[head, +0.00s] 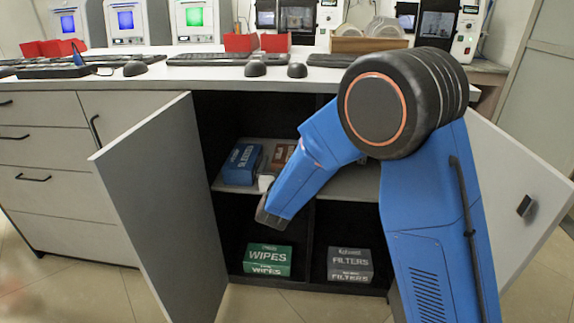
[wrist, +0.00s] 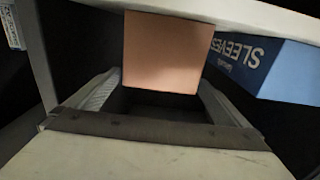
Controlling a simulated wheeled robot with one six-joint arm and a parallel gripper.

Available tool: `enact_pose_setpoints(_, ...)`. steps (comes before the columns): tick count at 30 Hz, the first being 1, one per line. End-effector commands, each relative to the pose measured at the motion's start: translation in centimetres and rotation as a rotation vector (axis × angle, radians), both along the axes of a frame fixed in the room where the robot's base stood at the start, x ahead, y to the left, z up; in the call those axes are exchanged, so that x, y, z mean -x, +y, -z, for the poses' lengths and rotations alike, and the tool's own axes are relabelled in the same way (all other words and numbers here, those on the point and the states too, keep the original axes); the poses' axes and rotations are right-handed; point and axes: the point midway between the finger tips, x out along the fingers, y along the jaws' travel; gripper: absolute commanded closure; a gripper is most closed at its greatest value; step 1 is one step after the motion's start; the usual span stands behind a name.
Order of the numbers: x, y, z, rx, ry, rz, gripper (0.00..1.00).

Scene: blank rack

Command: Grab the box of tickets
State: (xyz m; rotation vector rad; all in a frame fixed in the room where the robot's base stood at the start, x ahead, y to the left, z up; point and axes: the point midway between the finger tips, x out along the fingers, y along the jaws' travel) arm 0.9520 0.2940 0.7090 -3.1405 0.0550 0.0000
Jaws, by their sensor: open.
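A small brown-orange box (head: 283,154) stands on the middle shelf of the open cabinet, just right of the blue SLEEVES box. Its label is mostly hidden by my arm, so I cannot read whether it is the tickets box. In the wrist view a plain brown-orange face of a box (wrist: 165,52) shows ahead, between my two fingers. My gripper (head: 266,183) is at the shelf's front edge, in front of this box. In the wrist view my gripper (wrist: 160,80) is open, with a finger on each side and a dark gap between them. Whether the fingertips reach beside the box is unclear.
The SLEEVES box (head: 242,164) is close on one side; it appears upside down in the wrist view (wrist: 268,65). The shelf edge (head: 345,185) is near my gripper. WIPES (head: 267,259) and FILTERS (head: 349,264) boxes stand below. Open doors (head: 160,200) flank the cabinet.

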Motion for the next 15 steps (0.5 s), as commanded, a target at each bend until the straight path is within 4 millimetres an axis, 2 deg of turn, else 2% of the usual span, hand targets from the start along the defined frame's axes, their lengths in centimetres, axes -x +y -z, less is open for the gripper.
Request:
enact_pose_setpoints(10, -2.0, -0.1, 0.1, 0.000, 0.000, 0.000, 0.00)
enact_pose_setpoints(15, -4.1, -0.2, 0.1, 0.000, 0.000, 0.001, 0.00)
